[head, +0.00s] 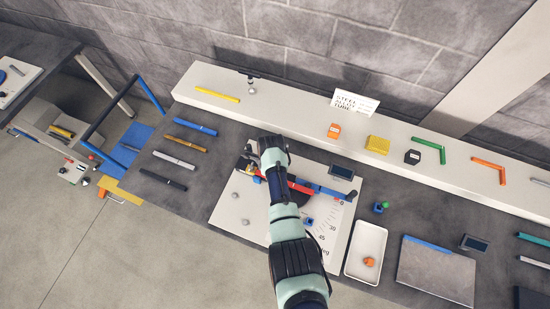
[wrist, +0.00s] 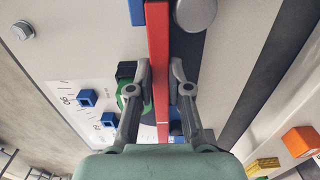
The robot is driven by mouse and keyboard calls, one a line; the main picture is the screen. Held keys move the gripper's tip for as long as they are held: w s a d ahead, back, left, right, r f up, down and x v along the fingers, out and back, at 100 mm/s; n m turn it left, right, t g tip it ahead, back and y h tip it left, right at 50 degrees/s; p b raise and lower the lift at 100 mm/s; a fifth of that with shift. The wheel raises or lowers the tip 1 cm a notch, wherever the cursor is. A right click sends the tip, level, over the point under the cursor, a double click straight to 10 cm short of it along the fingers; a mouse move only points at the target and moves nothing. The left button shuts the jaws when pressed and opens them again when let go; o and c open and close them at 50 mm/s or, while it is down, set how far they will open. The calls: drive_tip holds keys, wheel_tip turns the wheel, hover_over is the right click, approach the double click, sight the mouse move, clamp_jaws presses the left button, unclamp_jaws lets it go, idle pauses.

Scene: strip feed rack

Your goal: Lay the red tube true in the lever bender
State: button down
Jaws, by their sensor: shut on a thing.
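The red tube (wrist: 158,40) runs lengthwise between my gripper's fingers (wrist: 162,72) in the wrist view, and the fingers are shut on it. In the head view a stretch of the red tube (head: 300,187) shows to the right of my wrist, over the lever bender's pale plate (head: 228,213), roughly in line with the blue lever (head: 332,191). The wrist view shows a round grey post (wrist: 195,12) close beside the tube on the right and a blue part (wrist: 136,12) on its left. My arm hides the fingers in the head view. I cannot tell whether the tube is fully seated.
A white tray (head: 352,262) with an orange piece stands right of the bender. A pale shelf (head: 295,105) runs behind, holding orange (head: 334,130), yellow (head: 377,145) and black (head: 412,157) blocks. Several coloured tubes lie left of the bender. A grey panel (head: 435,272) lies at right.

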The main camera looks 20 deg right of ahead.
drive_tip(key=shift+f+b, duration=0.55)
drive_tip(key=shift+f, duration=0.15)
drive_tip(key=c, duration=1)
unclamp_jaws()
drive_tip(key=shift+r, duration=0.1)
wheel_tip(320, 180, up, 12)
